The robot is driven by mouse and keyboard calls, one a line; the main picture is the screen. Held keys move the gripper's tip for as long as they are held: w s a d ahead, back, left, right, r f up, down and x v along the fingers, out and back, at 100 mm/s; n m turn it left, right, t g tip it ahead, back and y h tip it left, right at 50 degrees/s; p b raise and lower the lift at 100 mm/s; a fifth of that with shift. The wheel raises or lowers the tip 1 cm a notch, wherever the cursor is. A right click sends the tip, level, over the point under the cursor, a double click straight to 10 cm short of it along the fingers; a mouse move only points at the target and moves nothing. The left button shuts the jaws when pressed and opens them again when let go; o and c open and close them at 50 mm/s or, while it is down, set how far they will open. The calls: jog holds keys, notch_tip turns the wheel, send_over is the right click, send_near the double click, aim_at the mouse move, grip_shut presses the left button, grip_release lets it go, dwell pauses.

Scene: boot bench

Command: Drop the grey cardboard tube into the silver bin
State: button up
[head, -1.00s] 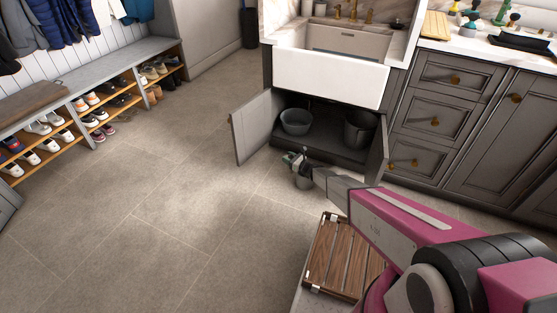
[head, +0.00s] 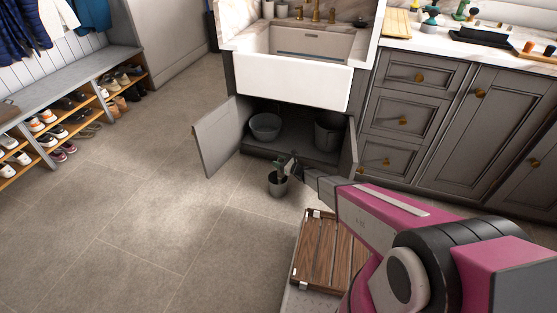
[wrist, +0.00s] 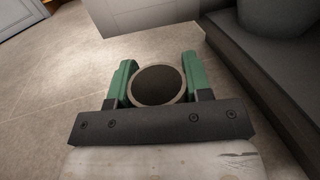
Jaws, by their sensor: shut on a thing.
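The grey cardboard tube (head: 278,185) is upright, open end up, in front of the open sink cabinet. My gripper (head: 284,172) is shut on it. In the wrist view the green fingers of my gripper (wrist: 158,82) stand on either side of the tube's round rim (wrist: 135,97). Inside the cabinet are a wide grey basin (head: 265,127) on the left and a taller dark grey bin-shaped container (head: 327,137) on the right. Both are in shade, so I cannot tell which is silver. The tube is outside both containers.
The left cabinet door (head: 221,137) stands open into the room; the right door (head: 349,160) is open beside my arm. The cabinet floor has a raised front edge (head: 290,155). A slatted wooden thing (head: 323,248) lies below my arm. The floor on the left is clear.

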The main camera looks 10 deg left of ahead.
jog(key=shift+f, duration=1.15)
jog(key=o, duration=1)
jog(key=shift+c, duration=0.2)
